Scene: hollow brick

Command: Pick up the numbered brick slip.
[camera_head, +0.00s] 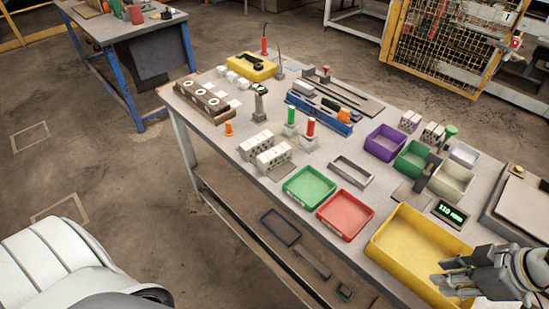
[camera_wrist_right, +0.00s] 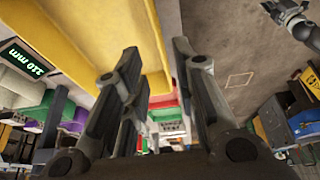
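I cannot make out a numbered brick slip; no number shows on any brick piece at this size. My right gripper (camera_head: 438,274) is over the near right part of the yellow tray (camera_head: 397,246), at the table's front. In the right wrist view its fingers (camera_wrist_right: 156,52) are apart with nothing between them, and the yellow tray (camera_wrist_right: 78,40) is beside them. My left gripper (camera_wrist_right: 285,10) shows small at the top right of the wrist view; its fingers are too unclear to judge. In the head view only part of my left arm shows.
Pale hollow bricks (camera_head: 273,155) stand mid-table. Green (camera_head: 309,188) and red (camera_head: 345,213) trays lie left of the yellow one. A display reading 110 mm (camera_head: 450,213) stands behind it. Purple (camera_head: 385,142) and other bins are at the back. Open floor lies in front of the table.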

